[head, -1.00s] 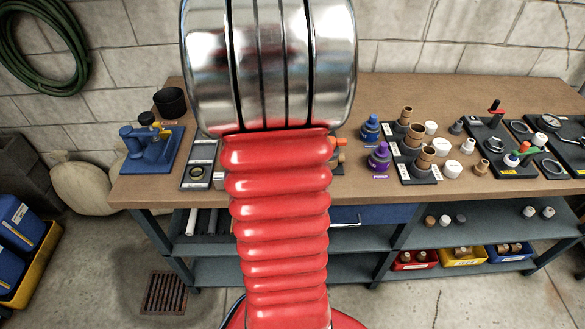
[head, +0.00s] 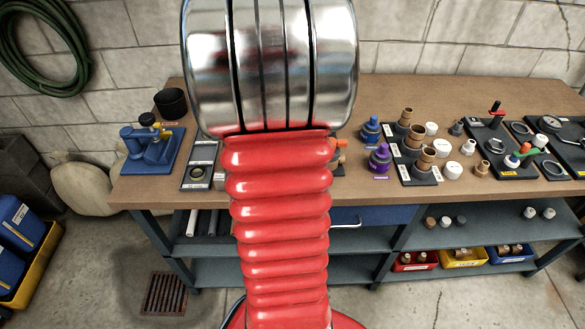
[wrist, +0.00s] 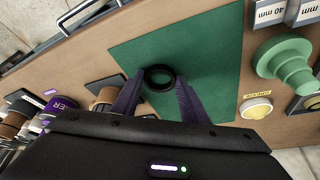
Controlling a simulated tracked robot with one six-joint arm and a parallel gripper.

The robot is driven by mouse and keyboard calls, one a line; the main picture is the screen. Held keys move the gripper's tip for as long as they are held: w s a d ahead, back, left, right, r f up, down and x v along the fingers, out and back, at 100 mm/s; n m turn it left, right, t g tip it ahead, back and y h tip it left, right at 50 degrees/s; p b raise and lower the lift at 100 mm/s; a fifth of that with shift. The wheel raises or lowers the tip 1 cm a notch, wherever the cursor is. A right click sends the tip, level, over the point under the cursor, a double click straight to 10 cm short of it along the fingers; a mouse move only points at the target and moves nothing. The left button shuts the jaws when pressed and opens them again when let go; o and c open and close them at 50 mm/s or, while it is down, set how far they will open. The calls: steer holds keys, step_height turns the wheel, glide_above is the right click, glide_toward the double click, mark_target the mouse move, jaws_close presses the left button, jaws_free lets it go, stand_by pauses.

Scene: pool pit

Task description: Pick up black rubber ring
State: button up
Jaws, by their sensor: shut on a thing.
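The black rubber ring (wrist: 159,87) shows in the wrist view over the green mat (wrist: 211,40). My gripper (wrist: 158,84) has its two dark purple fingers on either side of the ring and is shut on it. The ring looks level, with green showing through its hole. I cannot tell whether it touches the mat or is just above it. In the head view my red arm hides the middle of the bench, the gripper and this ring.
On the wooden bench (head: 300,192), a blue tool (head: 150,150) and a narrow tray (head: 187,184) stand left of my arm. Purple and blue fittings (head: 379,160) and brown fittings stand right. In the wrist view, a green stepped piece (wrist: 285,62) stands beside the mat.

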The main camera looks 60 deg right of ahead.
step_height(320, 180, up, 10)
stand_by(0.6)
stand_by(0.4)
